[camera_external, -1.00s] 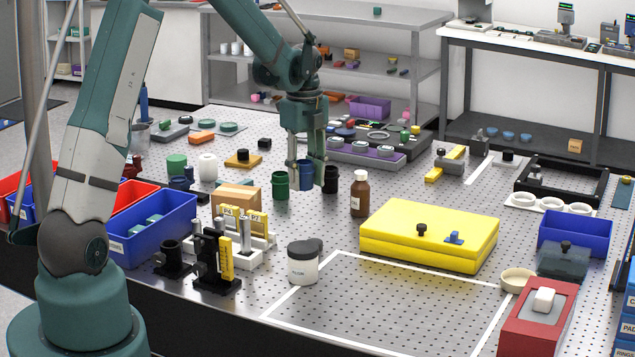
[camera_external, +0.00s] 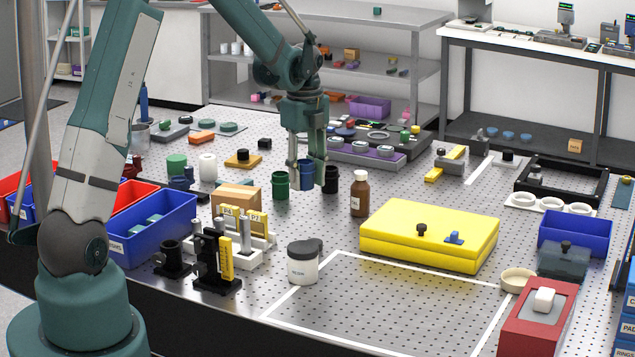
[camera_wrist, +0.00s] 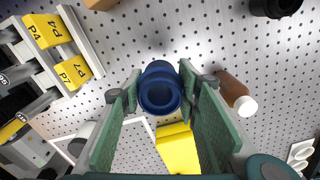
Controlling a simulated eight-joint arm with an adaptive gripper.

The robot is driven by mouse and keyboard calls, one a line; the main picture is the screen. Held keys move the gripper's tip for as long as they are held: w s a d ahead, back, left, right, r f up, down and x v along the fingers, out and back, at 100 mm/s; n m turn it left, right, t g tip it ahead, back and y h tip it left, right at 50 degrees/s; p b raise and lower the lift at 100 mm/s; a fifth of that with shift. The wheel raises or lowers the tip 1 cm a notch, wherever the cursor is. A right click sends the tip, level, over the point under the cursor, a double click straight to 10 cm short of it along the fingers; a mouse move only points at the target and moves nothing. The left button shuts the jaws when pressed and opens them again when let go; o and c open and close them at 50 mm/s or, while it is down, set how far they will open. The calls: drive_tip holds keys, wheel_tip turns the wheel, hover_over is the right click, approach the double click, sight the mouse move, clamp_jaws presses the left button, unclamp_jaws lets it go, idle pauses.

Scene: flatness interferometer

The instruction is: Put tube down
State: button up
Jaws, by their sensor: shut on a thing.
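My gripper (camera_external: 307,180) points straight down over the perforated table. Its two fingers are shut on a dark blue tube (camera_external: 306,171), which is partly hidden by the fingers in the external view. In the wrist view the blue tube (camera_wrist: 160,92) is upright between the green fingers, its open round mouth facing the camera. A green tube (camera_external: 280,186) stands just left of my gripper and a black tube (camera_external: 331,181) just right; the black one also shows in the wrist view (camera_wrist: 275,6). I cannot tell whether the blue tube's base touches the table.
A brown bottle (camera_external: 360,196) with a white cap stands right of the tubes. A cardboard box (camera_external: 235,200) and yellow-tagged holders (camera_external: 257,222) are left. A yellow case (camera_external: 428,236) lies front right. The white-outlined area (camera_external: 375,300) is clear.

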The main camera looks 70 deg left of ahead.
drive_tip(key=w+d+p, duration=0.1)
drive_tip(key=w+d, duration=0.1)
drive_tip(key=d, duration=0.8)
drive_tip(key=w+d+p, duration=0.1)
drive_tip(key=w+d, duration=0.1)
drive_tip(key=d, duration=0.9)
drive_tip(key=n, duration=0.2)
hover_over(366, 294)
drive_tip(key=shift+r+p, duration=0.15)
drive_tip(key=shift+p, duration=0.3)
drive_tip(key=shift+a+f, duration=0.1)
drive_tip(key=shift+f, duration=2.85)
drive_tip(key=shift+f, duration=0.1)
drive_tip(key=shift+f, duration=1.95)
drive_tip(key=shift+f, duration=0.2)
